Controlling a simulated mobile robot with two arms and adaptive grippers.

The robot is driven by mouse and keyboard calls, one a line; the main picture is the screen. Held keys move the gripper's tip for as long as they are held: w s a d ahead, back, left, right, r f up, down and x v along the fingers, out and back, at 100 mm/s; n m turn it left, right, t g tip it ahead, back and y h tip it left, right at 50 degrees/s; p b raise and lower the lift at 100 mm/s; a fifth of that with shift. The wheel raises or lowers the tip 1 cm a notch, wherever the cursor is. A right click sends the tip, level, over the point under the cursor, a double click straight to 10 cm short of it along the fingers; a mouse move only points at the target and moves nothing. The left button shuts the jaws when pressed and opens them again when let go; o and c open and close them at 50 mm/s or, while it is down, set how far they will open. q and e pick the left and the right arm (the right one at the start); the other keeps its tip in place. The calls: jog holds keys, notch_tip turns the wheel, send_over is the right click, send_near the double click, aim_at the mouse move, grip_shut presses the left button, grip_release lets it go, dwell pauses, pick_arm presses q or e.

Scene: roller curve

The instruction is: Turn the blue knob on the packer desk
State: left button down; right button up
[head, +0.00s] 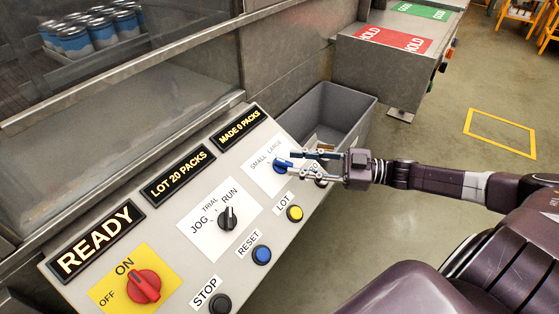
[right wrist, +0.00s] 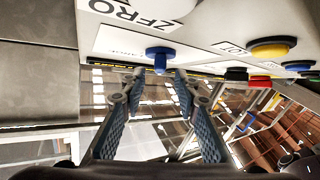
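The blue knob (head: 280,167) sits on a white label reading SMALL and LARGE, at the right end of the packer desk's sloped panel (head: 195,268). In the right wrist view the blue knob (right wrist: 160,56) stands out from the panel above the fingers. My right gripper (head: 289,163) reaches in from the right with its fingertips at the knob. In the right wrist view its two blue-padded fingers (right wrist: 160,78) are apart, one on each side of the knob, with a visible gap. Whether they touch the knob is unclear. My left gripper is out of view.
The panel also holds a red ON/OFF knob (head: 143,286), a black JOG/RUN knob (head: 228,218), a blue reset button (head: 261,255), a yellow lot button (head: 294,213) and a black stop button (head: 220,303). A grey bin (head: 352,112) stands behind my right gripper.

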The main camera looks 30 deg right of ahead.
aim_at(284, 162)
jog(key=x, duration=0.3)
jog(key=shift+w+a, duration=0.45)
jog(key=shift+a, duration=0.05)
jog(key=shift+w+a, duration=0.15)
jog(key=shift+a, duration=0.05)
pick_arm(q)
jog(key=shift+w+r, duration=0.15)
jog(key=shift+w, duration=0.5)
pick_arm(e)
jog(key=shift+c, duration=0.3)
grip_shut()
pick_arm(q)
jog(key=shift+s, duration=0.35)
